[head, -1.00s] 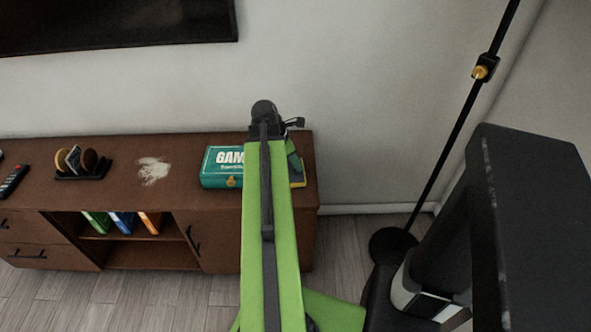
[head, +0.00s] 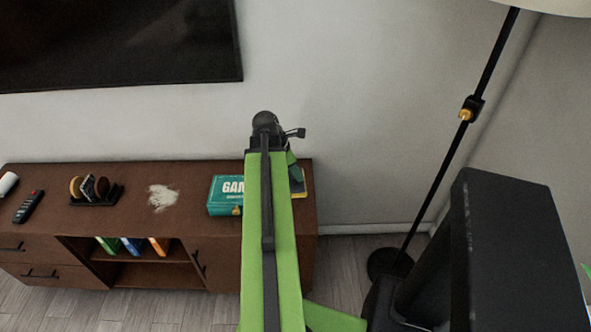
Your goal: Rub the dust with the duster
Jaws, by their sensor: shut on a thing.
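The dust (head: 163,197) is a pale, whitish patch on the top of the brown cabinet (head: 225,250), left of the teal game box. My gripper (head: 268,128) is at the far end of my green arm, at the cabinet's right part, to the right of the dust and apart from it in the picture. Only its dark end shows; my arm hides its fingers. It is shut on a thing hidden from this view. I cannot make out the duster.
The teal game box (head: 224,195) lies partly behind my arm. A dark holder with round pieces (head: 96,192), a remote (head: 28,207) and a white object (head: 7,184) stand left of the dust. A television (head: 110,40) hangs above. A floor lamp (head: 440,190) stands right.

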